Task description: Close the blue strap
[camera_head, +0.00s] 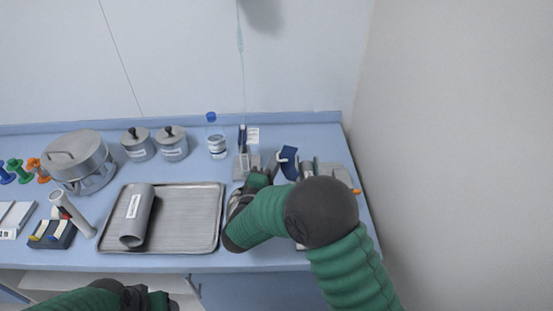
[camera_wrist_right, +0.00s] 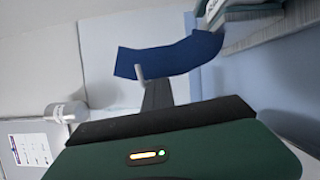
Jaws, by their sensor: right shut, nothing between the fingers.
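The blue strap (camera_head: 288,158) stands up at the back right of the counter, on a grey device partly hidden behind my right arm. In the right wrist view the strap (camera_wrist_right: 175,56) is a dark blue curved band, raised at one end. My right gripper (camera_head: 258,178) is shut and empty, just left of the strap in the head view. In the wrist view its dark fingers (camera_wrist_right: 155,88) point at the strap; I cannot tell whether they touch it. My left gripper (camera_head: 150,298) is low at the front edge, only partly in view, its fingers unclear.
A metal tray (camera_head: 190,247) with a grey cylinder (camera_head: 137,214) lies left of my right arm. Two lidded canisters (camera_head: 172,146), a clear bottle (camera_head: 216,138) and a round steel pot (camera_head: 80,160) stand behind. A wall rises close on the right.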

